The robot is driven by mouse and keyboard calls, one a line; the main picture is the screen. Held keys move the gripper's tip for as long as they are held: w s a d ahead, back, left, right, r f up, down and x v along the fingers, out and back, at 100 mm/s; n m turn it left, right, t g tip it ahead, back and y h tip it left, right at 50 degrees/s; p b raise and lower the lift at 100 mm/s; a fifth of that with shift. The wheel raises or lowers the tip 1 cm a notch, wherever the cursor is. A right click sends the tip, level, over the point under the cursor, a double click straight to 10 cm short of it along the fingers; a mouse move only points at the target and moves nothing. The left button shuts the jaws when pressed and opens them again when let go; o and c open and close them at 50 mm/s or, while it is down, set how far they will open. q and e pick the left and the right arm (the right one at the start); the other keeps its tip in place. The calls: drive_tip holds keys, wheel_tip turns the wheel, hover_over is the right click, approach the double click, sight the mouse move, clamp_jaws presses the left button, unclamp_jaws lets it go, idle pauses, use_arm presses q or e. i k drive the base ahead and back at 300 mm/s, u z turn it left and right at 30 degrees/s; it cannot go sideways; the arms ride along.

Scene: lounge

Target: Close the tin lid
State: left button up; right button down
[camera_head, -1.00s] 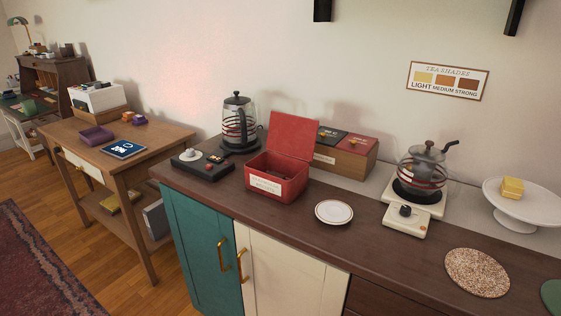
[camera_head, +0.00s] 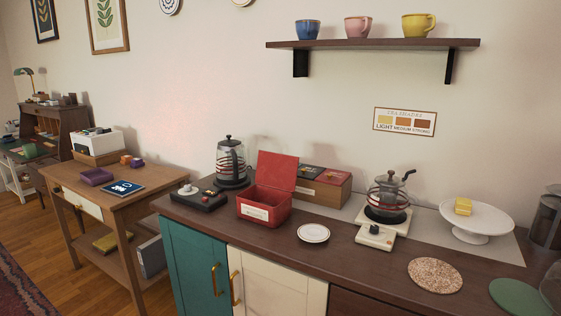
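The red tin (camera_head: 264,206) stands on the dark wooden counter, with a pale label on its front. Its red lid (camera_head: 277,171) is open, standing up from the back edge and leaning slightly back. The inside of the tin is only partly visible, and I cannot tell what it holds. Neither of my grippers is in view.
A kettle (camera_head: 231,162) and a black tray (camera_head: 199,199) are left of the tin. A wooden tea box (camera_head: 324,190) is close behind on the right. A white plate (camera_head: 313,233) lies to the right, with a glass teapot (camera_head: 388,198) beyond. The counter's front edge is close.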

sight(275, 170)
drive_tip(key=u, duration=0.8)
drive_tip(key=i, duration=0.4)
drive_tip(key=z, duration=0.05)
